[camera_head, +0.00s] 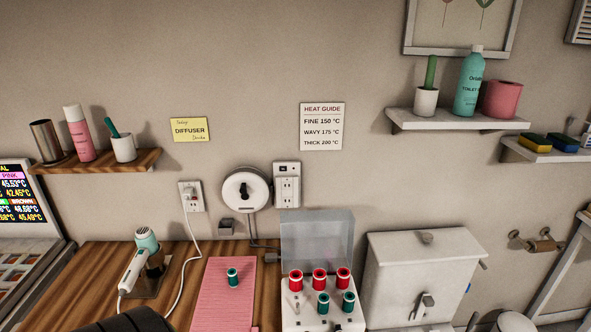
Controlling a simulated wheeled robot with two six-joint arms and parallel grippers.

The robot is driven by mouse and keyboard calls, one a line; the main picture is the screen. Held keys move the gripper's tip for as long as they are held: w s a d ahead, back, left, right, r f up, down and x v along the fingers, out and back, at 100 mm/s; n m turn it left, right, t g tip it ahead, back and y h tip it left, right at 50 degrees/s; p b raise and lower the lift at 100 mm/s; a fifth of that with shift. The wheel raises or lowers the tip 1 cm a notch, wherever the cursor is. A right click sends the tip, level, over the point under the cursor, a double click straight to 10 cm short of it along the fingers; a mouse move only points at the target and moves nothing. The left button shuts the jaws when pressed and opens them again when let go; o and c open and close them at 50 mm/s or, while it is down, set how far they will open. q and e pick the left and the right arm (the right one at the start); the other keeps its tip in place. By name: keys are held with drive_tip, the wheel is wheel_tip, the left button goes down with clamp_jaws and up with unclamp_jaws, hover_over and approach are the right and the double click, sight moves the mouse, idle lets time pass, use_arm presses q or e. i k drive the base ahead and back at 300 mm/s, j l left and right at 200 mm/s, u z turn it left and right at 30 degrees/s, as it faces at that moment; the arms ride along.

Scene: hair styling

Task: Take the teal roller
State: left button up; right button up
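A teal roller (232,278) stands upright on the pink ribbed mat (213,305) on the wooden counter. Two more teal rollers, a left one (323,303) and a right one (348,302), stand in the front of the white roller case (318,322) to the right. Three red rollers (319,280) stand in a row behind them. A bare peg (296,303) shows at the left of the front row. The case's clear lid (317,238) is raised. Neither of my grippers is in view.
A hair dryer (138,263) stands in a holder left of the mat, with its white cord running to the wall outlet (191,197). A dark rounded shape (130,321) covers the bottom left. A white tank (423,275) stands right of the case.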

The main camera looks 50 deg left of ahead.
sight(231, 272)
drive_tip(key=u, duration=1.95)
